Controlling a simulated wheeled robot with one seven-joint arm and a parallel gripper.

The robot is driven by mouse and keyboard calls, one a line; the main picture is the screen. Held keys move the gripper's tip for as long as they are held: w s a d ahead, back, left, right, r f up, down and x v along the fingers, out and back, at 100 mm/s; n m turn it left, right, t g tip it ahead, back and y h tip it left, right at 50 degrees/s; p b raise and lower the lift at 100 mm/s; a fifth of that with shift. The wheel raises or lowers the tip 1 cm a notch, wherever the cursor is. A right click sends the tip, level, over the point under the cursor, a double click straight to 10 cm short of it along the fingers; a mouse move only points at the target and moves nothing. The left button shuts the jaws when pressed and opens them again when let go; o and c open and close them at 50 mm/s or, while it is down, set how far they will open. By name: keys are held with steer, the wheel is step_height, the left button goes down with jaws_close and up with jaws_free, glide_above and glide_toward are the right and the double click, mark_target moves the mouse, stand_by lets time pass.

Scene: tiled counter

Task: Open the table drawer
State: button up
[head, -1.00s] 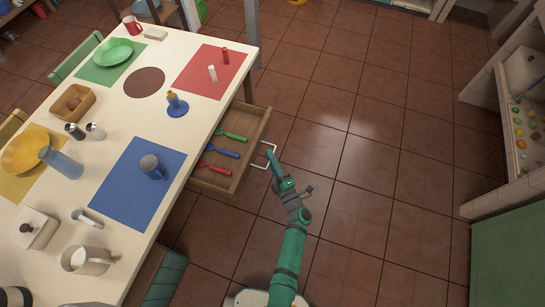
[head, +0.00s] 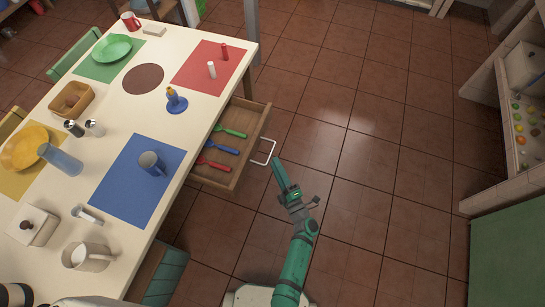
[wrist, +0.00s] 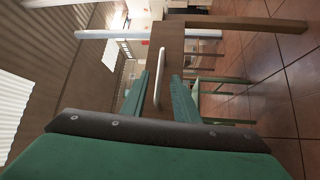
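The table drawer (head: 233,176) stands pulled out from the right side of the white table. It holds a green utensil (head: 230,132), a blue utensil (head: 222,147) and a red utensil (head: 213,164). Its pale bar handle (head: 272,150) sticks out from the front. My gripper (head: 278,162) is just right of the handle and looks apart from it. In the wrist view, my gripper (wrist: 160,76) is open, with the handle (wrist: 158,88) showing in line with the gap between the fingers and the wooden drawer front (wrist: 169,47) beyond.
The table (head: 110,240) carries coloured mats, plates, mugs and shakers. A chair (head: 163,278) stands at its near right side. The tiled floor (head: 370,190) to the right of my arm is clear. A green-fronted counter (head: 510,255) stands at the far right.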

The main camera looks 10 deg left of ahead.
steer(key=shift+v, duration=2.55)
steer(key=shift+a, duration=0.1)
steer(key=s+r+m+h, duration=0.5)
steer(key=s+r+m, duration=0.5)
steer(key=s, duration=0.4)
steer(key=s+d+r+m+g+h, duration=0.1)
steer(key=s+r+m+h, duration=0.4)
steer(key=s+r+m, duration=0.6)
steer(key=s+m, duration=0.1)
steer(key=s, duration=0.2)
steer(key=shift+s+r+m, duration=0.2)
steer(key=shift+r+m, duration=0.1)
steer(key=shift+m, duration=0.1)
